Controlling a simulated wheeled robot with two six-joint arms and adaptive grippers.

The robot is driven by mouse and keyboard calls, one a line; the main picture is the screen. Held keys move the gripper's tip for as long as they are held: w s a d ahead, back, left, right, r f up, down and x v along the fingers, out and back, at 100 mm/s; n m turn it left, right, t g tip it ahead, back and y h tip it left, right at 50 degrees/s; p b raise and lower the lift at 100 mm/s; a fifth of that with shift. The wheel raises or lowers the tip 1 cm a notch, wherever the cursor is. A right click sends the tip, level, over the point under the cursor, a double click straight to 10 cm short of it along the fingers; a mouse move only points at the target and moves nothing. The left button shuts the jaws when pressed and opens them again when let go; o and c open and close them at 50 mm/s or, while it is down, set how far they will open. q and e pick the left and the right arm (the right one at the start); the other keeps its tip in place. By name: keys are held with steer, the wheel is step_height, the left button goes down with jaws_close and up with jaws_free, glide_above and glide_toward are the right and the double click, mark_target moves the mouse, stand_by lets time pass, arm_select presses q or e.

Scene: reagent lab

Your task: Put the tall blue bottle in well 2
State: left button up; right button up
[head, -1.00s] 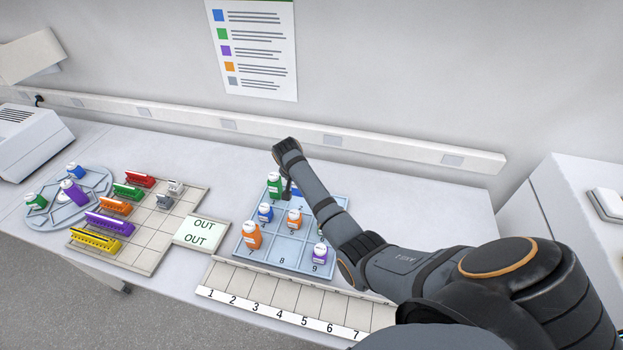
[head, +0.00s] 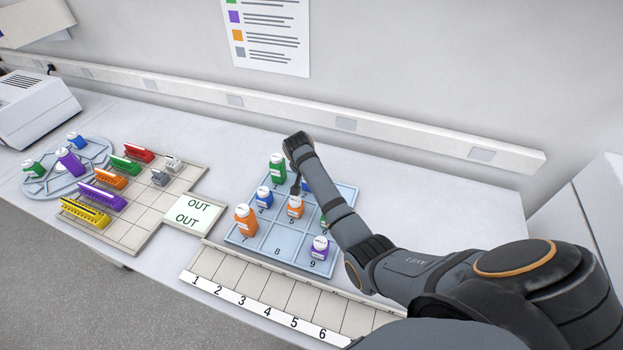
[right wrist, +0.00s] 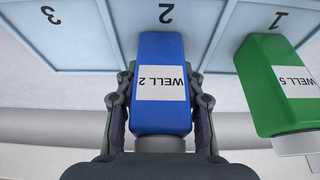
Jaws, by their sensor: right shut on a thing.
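The tall blue bottle (right wrist: 160,117), labelled WELL 2, is upright between the fingers of my right gripper (right wrist: 165,100), which is shut on it. Its base is at the cell marked 2 of the blue tray (right wrist: 230,35); I cannot tell whether it touches the floor of that well. In the head view my right gripper (head: 297,182) is at the tray's back row, and the bottle is mostly hidden behind my arm. My left gripper is not in view.
The tray also holds a blue bottle (head: 264,197), orange bottles (head: 245,222) and a purple bottle (head: 318,250). Cell 8 is bare. A numbered rack (head: 255,290) lies in front. Coloured racks and a round holder (head: 95,150) with bottles stand left.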

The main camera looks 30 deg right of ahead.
steer(key=shift+a, duration=0.35)
steer(key=o, duration=0.9)
steer(key=shift+c, duration=0.2)
steer(key=shift+o, duration=1.1)
steer(key=shift+f, duration=0.1)
steer(key=shift+o, duration=0.4)
steer(key=shift+d, duration=0.15)
steer(key=shift+r, duration=0.45)
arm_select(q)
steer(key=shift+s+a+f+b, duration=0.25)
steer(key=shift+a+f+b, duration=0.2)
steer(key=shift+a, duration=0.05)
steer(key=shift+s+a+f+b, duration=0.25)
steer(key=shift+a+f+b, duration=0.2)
arm_select(e)
steer(key=v, duration=1.1)
steer(key=shift+a+r, duration=0.2)
steer(key=shift+r, duration=0.05)
